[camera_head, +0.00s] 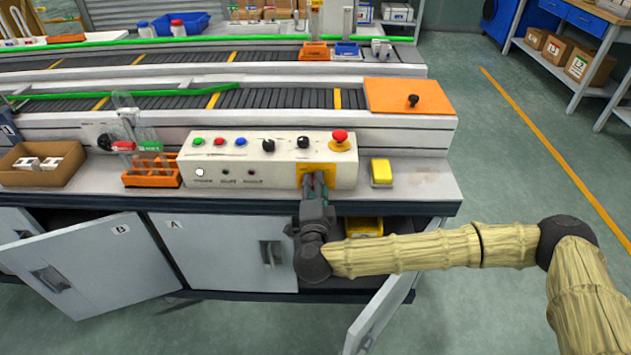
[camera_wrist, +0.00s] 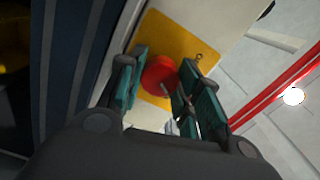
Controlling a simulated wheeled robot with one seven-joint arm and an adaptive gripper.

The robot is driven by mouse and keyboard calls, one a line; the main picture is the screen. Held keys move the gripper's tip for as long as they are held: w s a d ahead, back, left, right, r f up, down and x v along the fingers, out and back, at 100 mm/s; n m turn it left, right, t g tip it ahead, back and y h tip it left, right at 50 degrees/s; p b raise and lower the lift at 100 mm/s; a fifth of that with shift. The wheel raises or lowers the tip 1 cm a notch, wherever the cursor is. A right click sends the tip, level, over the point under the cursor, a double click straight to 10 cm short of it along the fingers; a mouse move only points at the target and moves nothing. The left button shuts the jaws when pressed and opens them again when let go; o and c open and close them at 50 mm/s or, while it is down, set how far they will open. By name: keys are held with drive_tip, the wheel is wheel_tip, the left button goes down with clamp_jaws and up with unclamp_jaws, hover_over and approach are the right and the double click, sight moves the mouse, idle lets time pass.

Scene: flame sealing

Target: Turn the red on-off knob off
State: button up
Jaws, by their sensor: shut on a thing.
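The red knob (camera_wrist: 158,76) sits on a yellow plate (camera_wrist: 188,48) in the wrist view. In the head view the yellow plate (camera_head: 305,168) is on the lower right front of the white control box (camera_head: 240,174), and my fingers hide the knob. My gripper (camera_head: 317,182) reaches this plate from the front. In the wrist view my gripper (camera_wrist: 165,88) has its teal finger pads on either side of the knob, shut on it. A light line shows on the knob's face; which setting it marks I cannot tell.
A red mushroom button (camera_head: 340,136) and black knobs stand on top of the box. A yellow block (camera_head: 381,172) lies to its right, an orange rack (camera_head: 152,176) to its left. Cabinet doors (camera_head: 95,265) hang open below the counter.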

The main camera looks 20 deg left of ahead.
drive_tip(key=shift+n+p, duration=3.9)
drive_tip(key=shift+n, duration=3.6)
drive_tip(key=o, duration=0.8)
drive_tip(key=shift+c, duration=0.2)
drive_tip(key=shift+s, duration=0.1)
drive_tip(key=v, duration=1.2)
